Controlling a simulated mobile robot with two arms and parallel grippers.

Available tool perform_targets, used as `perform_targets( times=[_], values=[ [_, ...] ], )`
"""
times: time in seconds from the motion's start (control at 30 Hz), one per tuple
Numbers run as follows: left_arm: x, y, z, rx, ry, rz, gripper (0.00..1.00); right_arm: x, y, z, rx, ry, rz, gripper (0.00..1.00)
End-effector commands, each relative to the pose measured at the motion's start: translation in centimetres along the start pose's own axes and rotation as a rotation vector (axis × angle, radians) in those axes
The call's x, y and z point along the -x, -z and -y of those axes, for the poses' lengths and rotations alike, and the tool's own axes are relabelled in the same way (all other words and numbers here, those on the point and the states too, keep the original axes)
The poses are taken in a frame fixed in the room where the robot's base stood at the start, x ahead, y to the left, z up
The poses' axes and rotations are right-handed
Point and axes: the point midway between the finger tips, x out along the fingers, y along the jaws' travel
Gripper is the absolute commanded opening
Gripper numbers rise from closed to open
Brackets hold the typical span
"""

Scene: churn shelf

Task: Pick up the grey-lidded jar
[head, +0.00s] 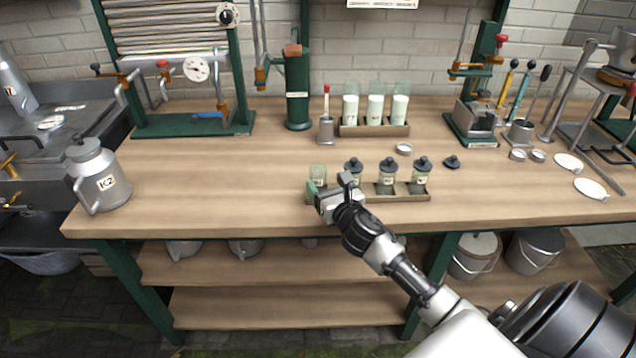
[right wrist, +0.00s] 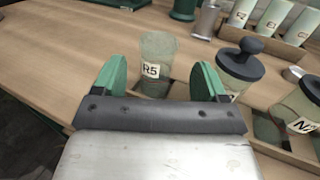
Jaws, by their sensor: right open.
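Several small glass jars stand in a row in a low wooden tray (head: 408,198) near the bench's front edge. Three have dark grey knobbed lids: the left jar (head: 353,168), the middle jar (head: 387,177) and the right jar (head: 420,177). I cannot tell which one is meant. The leftmost jar, R5 (head: 318,173), has no lid. My right gripper (head: 319,189) is open and empty in front of R5; in the right wrist view R5 (right wrist: 156,52) shows between the green fingers. A lidded jar (right wrist: 240,65) shows just right of them. My left gripper is not in view.
A loose dark lid (head: 452,161) lies right of the tray. Behind stands a rack (head: 375,130) of white-filled glasses, with a metal cup (head: 326,130) beside it. A K2 can (head: 97,178) stands at the left. The bench between can and tray is clear.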

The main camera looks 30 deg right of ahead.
Motion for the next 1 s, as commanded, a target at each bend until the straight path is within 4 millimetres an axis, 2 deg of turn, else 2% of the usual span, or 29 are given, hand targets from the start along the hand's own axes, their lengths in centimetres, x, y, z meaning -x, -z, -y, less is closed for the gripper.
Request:
perform_targets(
  times=[0.2,0.3,0.6,0.9,1.0],
  values=[
    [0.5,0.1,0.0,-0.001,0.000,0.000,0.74,-3.3,-0.4,-0.3,-0.005,0.001,0.002,0.73],
    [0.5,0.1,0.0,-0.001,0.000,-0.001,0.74,-4.4,-0.3,-0.3,-0.003,0.001,0.001,0.73],
    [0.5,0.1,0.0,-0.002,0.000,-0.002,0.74,-4.8,-0.3,-0.3,-0.002,-0.001,0.001,0.73],
    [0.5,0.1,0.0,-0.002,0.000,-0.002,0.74,-4.8,-0.2,-0.3,-0.002,0.000,0.000,0.27],
    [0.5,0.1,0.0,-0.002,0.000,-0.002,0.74,-4.8,-0.3,-0.3,-0.002,-0.001,0.001,0.16]
  ],
)
